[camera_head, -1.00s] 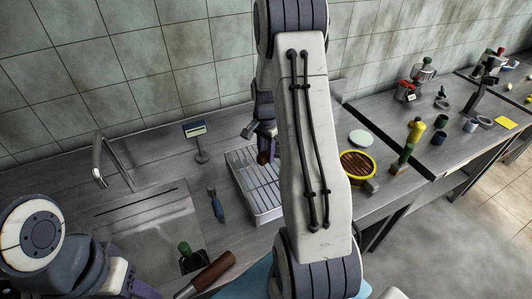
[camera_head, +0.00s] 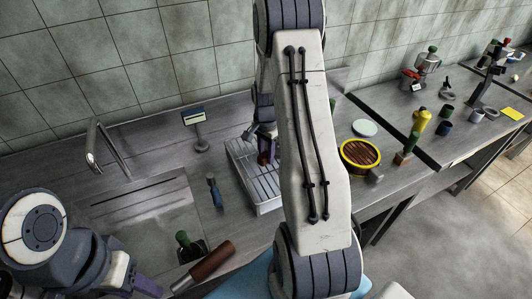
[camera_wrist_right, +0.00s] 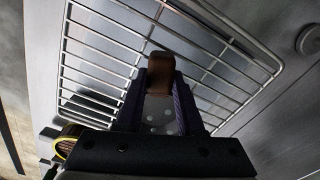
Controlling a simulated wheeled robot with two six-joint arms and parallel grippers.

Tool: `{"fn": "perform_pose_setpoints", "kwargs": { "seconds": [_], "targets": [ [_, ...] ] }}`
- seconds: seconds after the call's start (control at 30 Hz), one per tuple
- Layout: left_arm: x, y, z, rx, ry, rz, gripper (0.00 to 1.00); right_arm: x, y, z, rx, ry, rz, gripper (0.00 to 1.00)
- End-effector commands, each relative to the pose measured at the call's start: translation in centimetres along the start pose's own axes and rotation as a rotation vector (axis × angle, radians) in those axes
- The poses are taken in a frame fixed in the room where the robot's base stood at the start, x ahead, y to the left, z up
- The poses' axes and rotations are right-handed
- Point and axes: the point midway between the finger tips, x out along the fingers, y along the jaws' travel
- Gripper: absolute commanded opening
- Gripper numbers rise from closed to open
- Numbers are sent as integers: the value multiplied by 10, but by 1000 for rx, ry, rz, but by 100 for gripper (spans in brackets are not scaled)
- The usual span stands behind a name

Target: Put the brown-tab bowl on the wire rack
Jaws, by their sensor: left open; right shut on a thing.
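The wire rack (camera_head: 262,184) is a silver grid tray on the counter, left of my right arm. It fills much of the right wrist view (camera_wrist_right: 98,62). My right gripper (camera_head: 264,146) is at the rack's far end. In the right wrist view its purple jaws (camera_wrist_right: 160,88) are shut on a brown tab (camera_wrist_right: 160,66), with the rack's wires behind it. The bowl's body is mostly hidden, and I cannot tell whether it touches the wires. My left gripper (camera_head: 142,287) is open and empty at the lower left, partly out of view.
A blue-handled tool (camera_head: 215,192) lies left of the rack. A brown-handled tool (camera_head: 211,262) and a green-topped bottle (camera_head: 184,241) are near the front. A small display stand (camera_head: 198,128) is behind. A yellow-rimmed round basket (camera_head: 360,153) and a pale disc (camera_head: 364,128) are to the right.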

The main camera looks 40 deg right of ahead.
Motion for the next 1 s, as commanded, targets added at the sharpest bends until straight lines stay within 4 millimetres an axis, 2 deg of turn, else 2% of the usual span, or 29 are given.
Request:
{"fn": "perform_pose_setpoints", "kwargs": {
  "seconds": [0.93,0.97,1.0],
  "targets": [
    [7,0,0,0,0,0,50,11,0,0,0,1,-1,0],
    [6,0,0,0,0,0,50,10,0,0,0,1,-1,48],
    [6,0,0,0,0,0,50,10,0,0,0,1,-1,63]
  ]
}}
